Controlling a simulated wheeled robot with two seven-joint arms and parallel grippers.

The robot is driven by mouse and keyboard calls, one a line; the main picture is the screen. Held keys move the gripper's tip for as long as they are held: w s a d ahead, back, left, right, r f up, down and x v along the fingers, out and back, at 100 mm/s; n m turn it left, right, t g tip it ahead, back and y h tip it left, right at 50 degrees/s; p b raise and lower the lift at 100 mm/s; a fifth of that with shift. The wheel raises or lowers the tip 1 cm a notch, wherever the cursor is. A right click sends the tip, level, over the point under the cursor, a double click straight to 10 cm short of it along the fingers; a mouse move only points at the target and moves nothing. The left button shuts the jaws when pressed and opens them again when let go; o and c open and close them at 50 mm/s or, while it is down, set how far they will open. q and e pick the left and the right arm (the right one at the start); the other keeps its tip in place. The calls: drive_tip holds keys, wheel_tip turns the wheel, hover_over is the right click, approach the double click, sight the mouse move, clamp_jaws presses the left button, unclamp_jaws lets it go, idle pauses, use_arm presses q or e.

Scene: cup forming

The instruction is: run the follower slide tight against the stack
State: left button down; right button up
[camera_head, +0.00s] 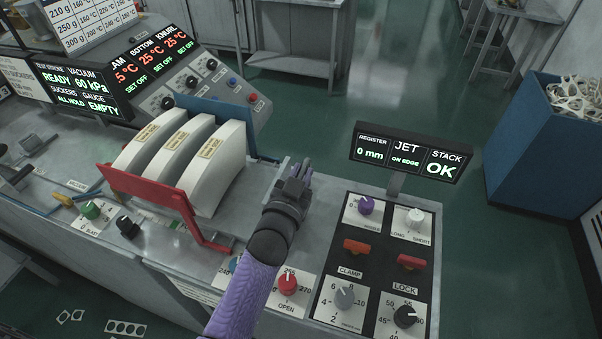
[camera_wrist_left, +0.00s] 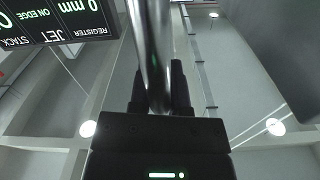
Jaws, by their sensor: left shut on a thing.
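The stack is a set of white curved blanks (camera_head: 215,165) with tan labels, standing in a feeder on the machine top. A red plate (camera_head: 160,188) with a bent red leg lies along the near side of the stack; it looks like the follower slide, but I cannot be sure. A blue plate (camera_head: 258,143) stands at the far side. My left gripper (camera_head: 301,174) is to the right of the stack, over the grey deck. In the left wrist view its fingers are shut on a shiny metal rod (camera_wrist_left: 150,60). The rod's lower link is hidden. My right gripper is not in view.
A display (camera_head: 410,153) reads register 0 mm, jet on edge, stack OK. Below it is a panel (camera_head: 377,262) with knobs and red switches. A red knob (camera_head: 287,284) is beside my left forearm. A blue bin (camera_head: 535,140) stands at the right on open floor.

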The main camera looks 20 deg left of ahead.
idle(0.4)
use_arm(q)
drive_tip(key=shift+a, duration=0.1)
drive_tip(key=a, duration=1.3)
drive_tip(key=shift+w+p, duration=0.2)
drive_tip(key=shift+p, duration=0.2)
drive_tip(key=c, duration=0.6)
unclamp_jaws()
